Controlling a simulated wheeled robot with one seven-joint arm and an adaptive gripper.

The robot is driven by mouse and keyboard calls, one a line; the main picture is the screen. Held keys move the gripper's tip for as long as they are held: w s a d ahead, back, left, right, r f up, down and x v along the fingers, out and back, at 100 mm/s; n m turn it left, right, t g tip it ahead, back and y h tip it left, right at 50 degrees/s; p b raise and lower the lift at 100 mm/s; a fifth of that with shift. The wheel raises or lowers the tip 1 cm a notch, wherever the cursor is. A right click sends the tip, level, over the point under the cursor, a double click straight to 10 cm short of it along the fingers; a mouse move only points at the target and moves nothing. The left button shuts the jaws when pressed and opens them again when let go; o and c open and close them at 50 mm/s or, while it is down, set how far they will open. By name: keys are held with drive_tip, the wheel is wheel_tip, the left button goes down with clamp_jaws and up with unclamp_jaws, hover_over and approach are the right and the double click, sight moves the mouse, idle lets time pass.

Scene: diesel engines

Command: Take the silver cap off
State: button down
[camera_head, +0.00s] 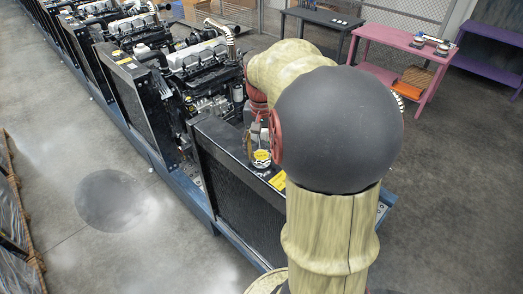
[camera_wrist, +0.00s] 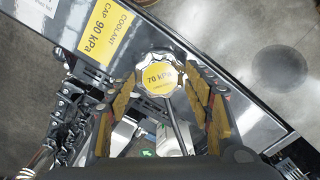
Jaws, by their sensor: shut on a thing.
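The silver cap (camera_wrist: 160,76) has a scalloped rim and a yellow top marked 70 kPa. It sits between the two yellow-padded fingers of my gripper (camera_wrist: 165,82), which are shut on it. In the head view the cap (camera_head: 262,158) shows small with its yellow top, just below my gripper (camera_head: 258,142), at the top of the nearest engine's radiator (camera_head: 240,195). I cannot tell whether it is seated on its neck or raised. A yellow label (camera_wrist: 105,33) beside it reads COOLANT CAP 90 kPa.
More engines (camera_head: 200,65) stand in a row toward the back left. A pink table (camera_head: 405,42) with small items, a dark table (camera_head: 320,18) and a purple bench (camera_head: 490,65) stand at the back. My arm hides part of the nearest engine. Floor at left is mostly clear.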

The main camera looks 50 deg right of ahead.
sight(261, 155)
drive_tip(key=shift+r, duration=0.1)
drive_tip(key=shift+r+p, duration=2.05)
drive_tip(key=shift+r, duration=1)
drive_tip(key=shift+f, duration=0.1)
